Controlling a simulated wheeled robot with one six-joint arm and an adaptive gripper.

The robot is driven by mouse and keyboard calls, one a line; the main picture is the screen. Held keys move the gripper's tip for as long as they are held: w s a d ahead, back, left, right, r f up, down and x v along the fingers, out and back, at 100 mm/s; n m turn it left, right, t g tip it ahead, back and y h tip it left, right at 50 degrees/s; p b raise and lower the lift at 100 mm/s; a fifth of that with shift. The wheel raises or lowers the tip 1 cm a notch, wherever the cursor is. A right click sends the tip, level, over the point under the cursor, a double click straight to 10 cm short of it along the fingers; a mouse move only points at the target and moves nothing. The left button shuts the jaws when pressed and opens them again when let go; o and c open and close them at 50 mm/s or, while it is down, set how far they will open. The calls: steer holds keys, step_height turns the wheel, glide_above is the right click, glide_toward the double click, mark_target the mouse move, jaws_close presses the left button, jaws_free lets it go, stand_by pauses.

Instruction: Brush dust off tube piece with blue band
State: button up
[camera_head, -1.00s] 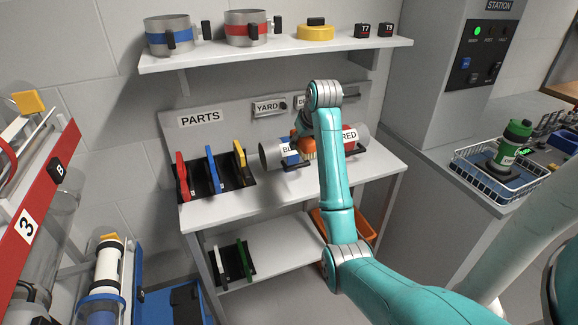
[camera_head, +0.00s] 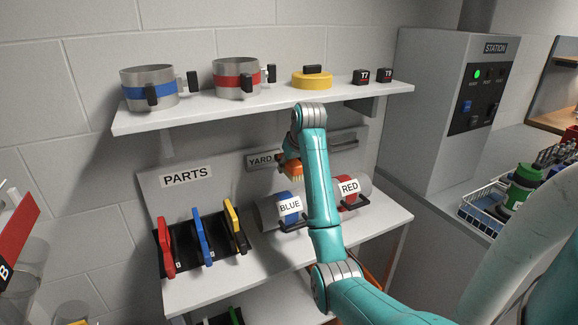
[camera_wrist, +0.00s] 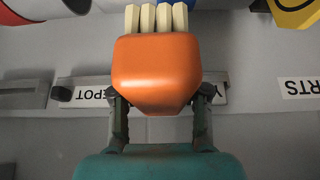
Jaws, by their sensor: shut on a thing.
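The tube piece with the blue band (camera_head: 267,214) lies on its side on the white bench, with a BLUE label and a dark handle. Dust on it is too small to tell. My gripper (camera_wrist: 160,100) is shut on an orange brush (camera_wrist: 157,72) with pale bristles. In the head view the brush (camera_head: 291,166) shows left of my arm, above the blue-band piece, apparently apart from it. My fingers are mostly hidden there. In the wrist view the bristles point toward the top edge, where a bit of blue shows behind them.
A red-band piece (camera_head: 363,187) lies just right of my arm. Coloured plates (camera_head: 202,236) stand in a rack at left. The shelf above holds another blue-banded ring (camera_head: 150,78), a red-banded ring (camera_head: 237,68) and a yellow ring (camera_head: 311,82). The back panel is close behind.

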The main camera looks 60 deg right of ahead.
mark_target(289, 192)
steer(key=shift+w+d+f, duration=0.1)
steer(key=shift+w+f, duration=0.05)
steer(key=shift+w, duration=0.05)
steer(key=shift+f, duration=2.85)
steer(key=shift+f, duration=0.95)
steer(key=shift+s+d+r, duration=0.1)
steer(key=shift+s+d, duration=0.35)
steer(key=shift+d, duration=0.3)
steer(key=shift+s+d+f, duration=0.1)
steer(key=shift+s+d, duration=0.35)
steer(key=shift+d, duration=0.25)
steer(key=shift+s+d+r, duration=0.1)
steer(key=shift+s+d, duration=0.35)
steer(key=shift+d, duration=0.3)
steer(key=shift+s+d, duration=0.4)
steer(key=shift+d, duration=0.2)
steer(key=shift+s+d, duration=0.35)
steer(key=shift+d, duration=0.25)
steer(key=shift+a+f, duration=0.1)
steer(key=shift+f, duration=0.1)
